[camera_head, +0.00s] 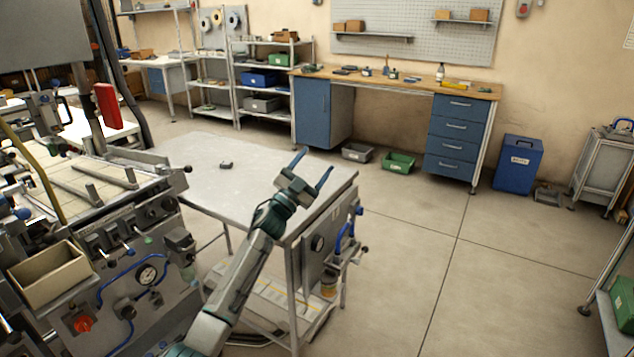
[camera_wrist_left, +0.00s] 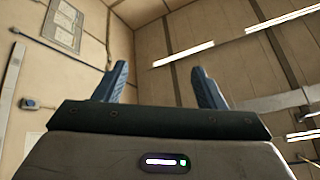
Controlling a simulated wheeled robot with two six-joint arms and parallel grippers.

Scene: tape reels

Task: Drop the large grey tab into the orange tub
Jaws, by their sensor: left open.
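A small dark grey piece (camera_head: 226,165) lies on the light grey table; it is too small to tell whether it is the large grey tab. I cannot make out an orange tub in either view. My left gripper (camera_head: 318,159) is open, with its blue fingers apart and nothing between them. It is raised near the table's right end, to the right of the grey piece and apart from it. In the left wrist view its open fingers (camera_wrist_left: 160,82) point toward the ceiling and wall. My right gripper is not in view.
The light grey table (camera_head: 205,190) is mostly bare. A machine with a beige bin (camera_head: 48,272) stands at the left. A workbench (camera_head: 400,80) and shelves line the back wall, with a green bin (camera_head: 398,163) on the floor. The floor at right is open.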

